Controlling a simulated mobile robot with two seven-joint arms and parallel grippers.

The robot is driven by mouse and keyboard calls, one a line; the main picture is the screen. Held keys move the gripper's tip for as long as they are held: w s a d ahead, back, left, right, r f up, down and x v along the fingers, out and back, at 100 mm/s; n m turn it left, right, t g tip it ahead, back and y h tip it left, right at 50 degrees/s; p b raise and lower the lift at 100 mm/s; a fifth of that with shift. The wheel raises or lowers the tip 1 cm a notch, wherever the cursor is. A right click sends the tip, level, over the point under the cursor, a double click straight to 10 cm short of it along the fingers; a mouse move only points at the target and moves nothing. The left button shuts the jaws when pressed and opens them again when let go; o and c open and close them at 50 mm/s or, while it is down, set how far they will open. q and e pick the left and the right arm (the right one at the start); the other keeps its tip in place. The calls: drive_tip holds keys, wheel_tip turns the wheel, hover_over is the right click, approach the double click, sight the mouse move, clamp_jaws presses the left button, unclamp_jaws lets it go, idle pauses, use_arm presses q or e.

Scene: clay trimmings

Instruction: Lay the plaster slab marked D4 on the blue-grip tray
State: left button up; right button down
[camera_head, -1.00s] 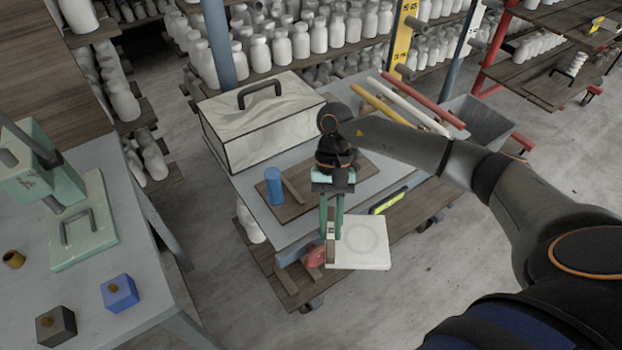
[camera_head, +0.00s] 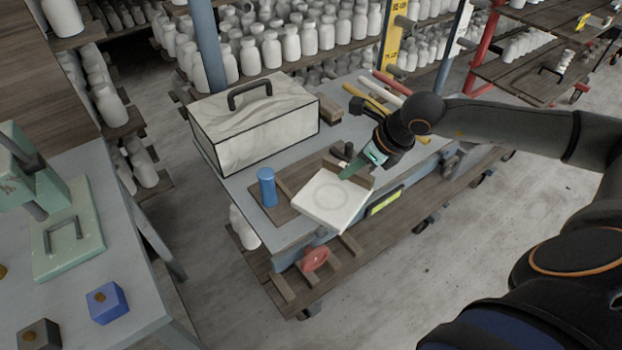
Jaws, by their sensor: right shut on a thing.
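A white square plaster slab (camera_head: 328,203) with a faint ring on its face is in my right gripper (camera_head: 352,170). The green fingers are shut on the slab's upper right edge. No D4 mark is readable on it. The brown wooden tray (camera_head: 284,213) with an upright blue grip (camera_head: 267,187) lies on the grey cart top. The slab overlaps the tray's right and front part in the picture and hides much of it. I cannot tell whether they touch. My left gripper is out of view.
A white case with a black handle (camera_head: 255,128) stands behind the tray. Coloured rods (camera_head: 392,82) lie at the cart's back right. A red knob (camera_head: 315,259) sits at the cart's front. A bench (camera_head: 95,260) with blue and dark blocks is at left.

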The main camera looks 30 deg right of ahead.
drive_tip(key=w+d+r+m+g+h+b, duration=0.1)
drive_tip(key=d+r+m+g+h, duration=0.25)
drive_tip(key=m, duration=0.75)
drive_tip(key=w+d+r+m+g+h+b, duration=0.1)
drive_tip(key=d+r+m+h+b, duration=0.15)
drive_tip(key=d+m+h, duration=0.55)
drive_tip(key=m+y+p, duration=0.2)
drive_tip(key=m+y, duration=0.1)
hover_over(322, 171)
drive_tip(key=d, duration=0.4)
wheel_tip(322, 171, down, 4)
drive_tip(key=shift+g, duration=0.25)
drive_tip(key=a+f, duration=0.3)
drive_tip(key=shift+a+f, duration=0.1)
drive_tip(key=shift+f, duration=0.25)
drive_tip(key=shift+a+f, duration=0.5)
drive_tip(key=shift+f, duration=0.15)
wheel_tip(322, 171, down, 3)
drive_tip(key=shift+a+f, duration=0.1)
drive_tip(key=shift+f, duration=0.05)
drive_tip(key=c, duration=1)
unclamp_jaws()
drive_tip(key=shift+f, duration=0.1)
drive_tip(key=shift+o, duration=1.2)
